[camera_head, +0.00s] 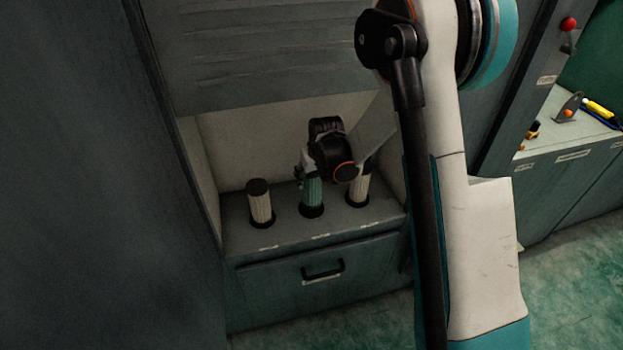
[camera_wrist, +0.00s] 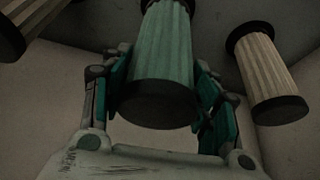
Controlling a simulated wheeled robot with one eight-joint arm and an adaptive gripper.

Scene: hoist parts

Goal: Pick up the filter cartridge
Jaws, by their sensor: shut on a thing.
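A green ribbed filter cartridge (camera_head: 313,192) with dark ends stands upright at the middle place on the grey shelf. It also shows in the wrist view (camera_wrist: 163,62), between my fingers. My gripper (camera_head: 312,180) is shut on this green cartridge, with a pad against each side. In the wrist view my gripper (camera_wrist: 165,88) shows both fingers touching it. My wrist hides the cartridge's upper part in the head view. Its lower end is at the shelf; I cannot tell whether it is lifted.
A cream cartridge (camera_head: 260,205) stands left and another (camera_head: 358,188) right, close to my gripper. Recess walls and a raised grey shutter (camera_head: 250,50) enclose the shelf (camera_head: 285,235). A drawer handle (camera_head: 323,270) is below. A counter (camera_head: 560,140) stands at right.

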